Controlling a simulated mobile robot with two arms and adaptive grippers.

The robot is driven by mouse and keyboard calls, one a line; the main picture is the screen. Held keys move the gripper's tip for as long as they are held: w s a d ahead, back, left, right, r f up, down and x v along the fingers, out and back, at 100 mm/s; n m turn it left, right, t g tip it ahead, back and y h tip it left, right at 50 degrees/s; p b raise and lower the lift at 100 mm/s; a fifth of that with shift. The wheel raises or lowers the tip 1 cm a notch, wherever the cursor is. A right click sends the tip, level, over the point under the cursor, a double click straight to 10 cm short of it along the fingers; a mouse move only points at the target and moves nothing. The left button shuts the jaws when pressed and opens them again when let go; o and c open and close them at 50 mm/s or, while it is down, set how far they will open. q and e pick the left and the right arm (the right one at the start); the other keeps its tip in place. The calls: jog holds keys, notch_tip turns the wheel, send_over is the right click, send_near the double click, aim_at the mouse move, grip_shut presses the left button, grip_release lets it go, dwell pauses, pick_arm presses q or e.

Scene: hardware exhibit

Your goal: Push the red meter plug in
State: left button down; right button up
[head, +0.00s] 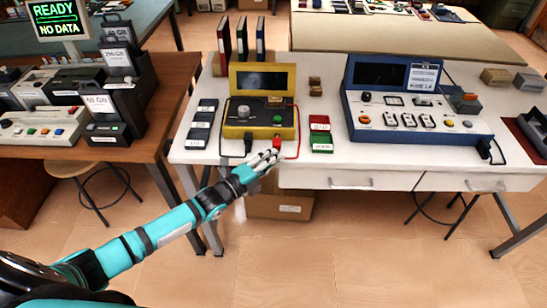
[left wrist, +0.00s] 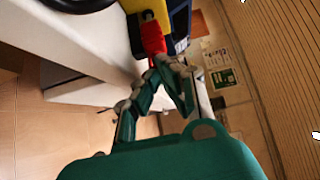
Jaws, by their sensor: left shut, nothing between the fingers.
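The yellow meter (head: 232,131) stands on the white table with its lid raised. The red plug (head: 277,141) is at its front edge, with a red cable looping off to the right. The black plug (head: 247,143) sits to its left with a black cable. In the left wrist view the red plug (left wrist: 153,38) is against the yellow meter body (left wrist: 171,46). My left gripper (head: 274,155) is shut and empty, its fingertips (left wrist: 161,63) right at the plug's near end. I cannot tell if they touch it. How deep the plug sits is hidden. My right gripper is not in view.
A blue console (head: 425,127) stands to the right on the white table (head: 320,174). Red and green boxes (head: 320,134) lie beside the meter, dark boxes (head: 202,122) to its left. Binders (head: 242,38) stand behind. Drawers (head: 352,182) lie under the table front.

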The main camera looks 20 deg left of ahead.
aim_at(277, 144)
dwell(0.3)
pick_arm(q)
jog(key=shift+w+a+b, duration=0.2)
jog(key=shift+w+b, duration=0.3)
jog(key=shift+w, duration=0.15)
jog(key=shift+w+a+b, duration=0.2)
jog(key=shift+w+b, duration=0.3)
jog(key=shift+w, duration=0.1)
jog(key=shift+r, duration=0.1)
